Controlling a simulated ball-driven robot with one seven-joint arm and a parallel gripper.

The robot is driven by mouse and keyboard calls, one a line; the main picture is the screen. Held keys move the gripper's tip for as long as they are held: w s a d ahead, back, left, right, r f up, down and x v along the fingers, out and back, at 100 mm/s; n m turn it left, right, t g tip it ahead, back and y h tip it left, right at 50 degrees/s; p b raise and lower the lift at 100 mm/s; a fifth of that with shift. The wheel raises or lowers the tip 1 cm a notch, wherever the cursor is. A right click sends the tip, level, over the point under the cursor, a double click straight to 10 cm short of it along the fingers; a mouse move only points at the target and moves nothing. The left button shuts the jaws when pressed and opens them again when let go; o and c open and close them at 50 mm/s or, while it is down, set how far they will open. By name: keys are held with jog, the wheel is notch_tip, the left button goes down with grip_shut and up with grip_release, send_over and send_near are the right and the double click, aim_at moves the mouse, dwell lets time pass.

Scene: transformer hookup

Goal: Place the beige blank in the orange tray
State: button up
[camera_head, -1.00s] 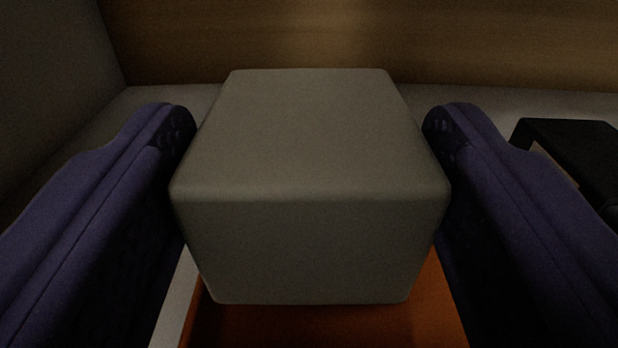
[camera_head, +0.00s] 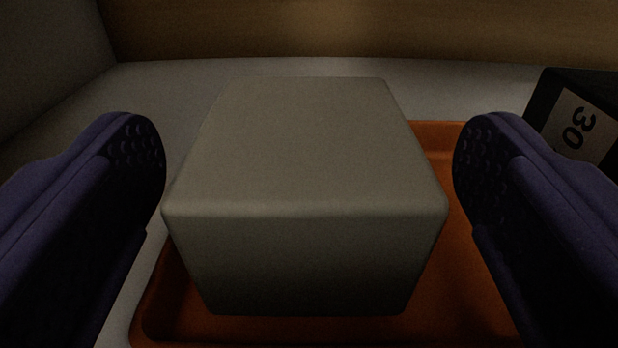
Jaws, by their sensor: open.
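The beige blank (camera_head: 305,205) is a block with rounded edges, in the middle of the view between my fingers. It appears over the orange tray (camera_head: 470,265), whose floor and rim show to its right, below it and at its lower left. The block hides most of the tray, and its underside is hidden, so I cannot tell whether it rests flat on the tray floor. My gripper (camera_head: 309,165) is open, with a purple finger on each side of the block and a visible gap at both sides.
A black box with a pale label reading 30 (camera_head: 577,125) stands at the right, close beyond the right finger. A wooden wall (camera_head: 350,35) runs across the back, and a grey wall (camera_head: 50,65) is at the left. A pale surface (camera_head: 160,85) is clear at the back left.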

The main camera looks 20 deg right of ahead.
jog(key=p+v, duration=0.4)
jog(key=v, duration=0.8)
